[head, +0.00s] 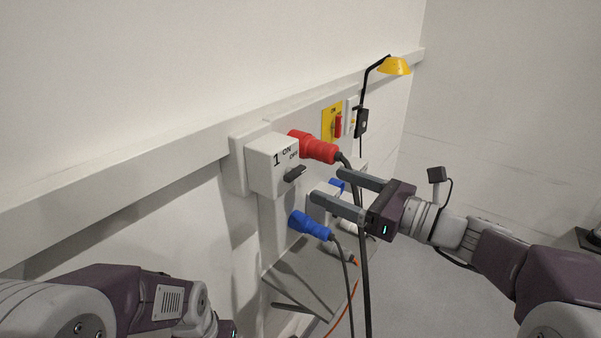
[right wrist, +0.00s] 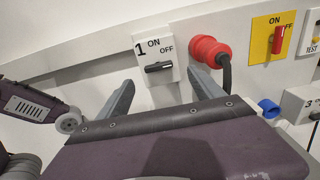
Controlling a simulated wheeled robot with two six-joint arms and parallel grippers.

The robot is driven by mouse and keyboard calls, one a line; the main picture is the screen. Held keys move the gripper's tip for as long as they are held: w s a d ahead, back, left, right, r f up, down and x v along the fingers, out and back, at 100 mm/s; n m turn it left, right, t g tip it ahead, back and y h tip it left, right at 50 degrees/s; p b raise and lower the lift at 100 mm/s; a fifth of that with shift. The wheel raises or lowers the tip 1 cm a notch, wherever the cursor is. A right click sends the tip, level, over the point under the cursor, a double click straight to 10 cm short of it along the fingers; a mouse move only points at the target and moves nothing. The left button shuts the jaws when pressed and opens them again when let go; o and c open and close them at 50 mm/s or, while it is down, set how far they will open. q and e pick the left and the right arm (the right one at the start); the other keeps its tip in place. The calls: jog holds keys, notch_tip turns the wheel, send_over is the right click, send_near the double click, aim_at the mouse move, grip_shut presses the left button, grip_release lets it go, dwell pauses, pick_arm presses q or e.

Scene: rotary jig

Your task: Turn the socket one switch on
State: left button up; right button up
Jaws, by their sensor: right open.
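The socket one box (head: 272,165) is a white box on the wall marked 1, ON and OFF, with a red plug on its right side. Its black switch handle (head: 294,174) sits below the labels. In the right wrist view the handle (right wrist: 158,67) lies about level, below ON and to the lower left of OFF. My right gripper (head: 326,184) is open and empty, its fingers pointing at the panel, apart from the handle. In the right wrist view the handle shows between and beyond the fingertips (right wrist: 161,78). My left arm is at lower left; its fingers are out of view.
The red plug (head: 315,146) and its thick black cable hang close to my right fingers. A blue plug (head: 308,225) is below. A yellow plate with a red handle (head: 338,126) and a yellow lamp (head: 395,66) are farther along. A wall rail (head: 190,145) runs above.

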aim_at(299, 174)
jog(key=p+x, duration=0.2)
jog(key=x, duration=0.6)
jog(key=shift+s+a+p, duration=0.1)
jog(key=shift+s+p, duration=0.05)
jog(key=shift+p, duration=0.25)
jog(key=shift+w+a, duration=0.15)
jog(key=shift+w, duration=0.1)
jog(key=shift+s, duration=0.2)
jog(key=c, duration=1.4)
